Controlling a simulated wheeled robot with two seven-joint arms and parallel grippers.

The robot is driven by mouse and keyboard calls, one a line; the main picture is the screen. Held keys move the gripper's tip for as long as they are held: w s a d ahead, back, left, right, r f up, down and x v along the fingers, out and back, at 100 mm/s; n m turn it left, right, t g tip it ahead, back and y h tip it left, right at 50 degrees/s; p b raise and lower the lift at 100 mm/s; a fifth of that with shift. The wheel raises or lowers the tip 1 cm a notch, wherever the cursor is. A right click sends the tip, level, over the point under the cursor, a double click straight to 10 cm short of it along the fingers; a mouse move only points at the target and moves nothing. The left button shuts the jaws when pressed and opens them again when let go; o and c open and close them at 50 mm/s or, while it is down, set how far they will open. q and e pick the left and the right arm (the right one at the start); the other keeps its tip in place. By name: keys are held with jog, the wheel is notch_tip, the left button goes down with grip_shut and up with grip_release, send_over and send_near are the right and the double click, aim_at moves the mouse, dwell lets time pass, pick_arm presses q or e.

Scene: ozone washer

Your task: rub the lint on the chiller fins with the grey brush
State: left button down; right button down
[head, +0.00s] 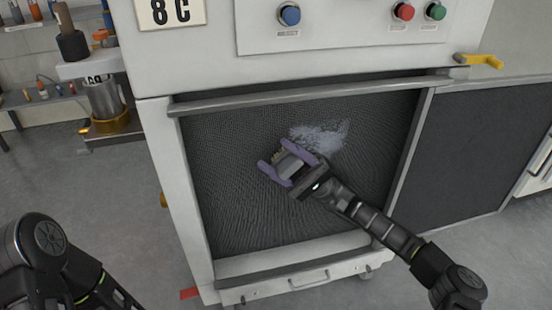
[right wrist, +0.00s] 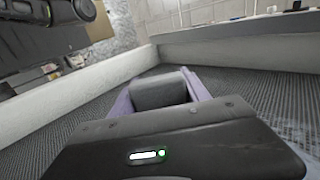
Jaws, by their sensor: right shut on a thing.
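The chiller fins (head: 220,200) are a dark grey textured panel set in the front of the white machine. A pale patch of lint (head: 322,136) lies on the fins right of centre, near the upper part. My right gripper (head: 280,170) has purple fingers and is shut on the grey brush (head: 291,164), with its tan bristles facing the fins just left of and below the lint. In the right wrist view the grey brush (right wrist: 158,92) sits between the purple fingers. I cannot tell whether the bristles touch the fins. My left arm shows at lower left; its gripper is out of view.
A metal bar (head: 310,96) crosses above the fins, and a white ledge with a handle (head: 308,281) lies below. A yellow lever (head: 480,60) sticks out at upper right. A metal canister (head: 104,100) stands at left. The floor at left is mostly clear.

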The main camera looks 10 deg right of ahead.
aim_at(294, 157)
jog(key=shift+w+d, duration=0.1)
jog(key=shift+d, duration=1.4)
jog(key=shift+d, duration=0.1)
jog(key=shift+w+d+b, duration=0.2)
jog(key=shift+d+b, duration=0.1)
jog(key=shift+d, duration=1.4)
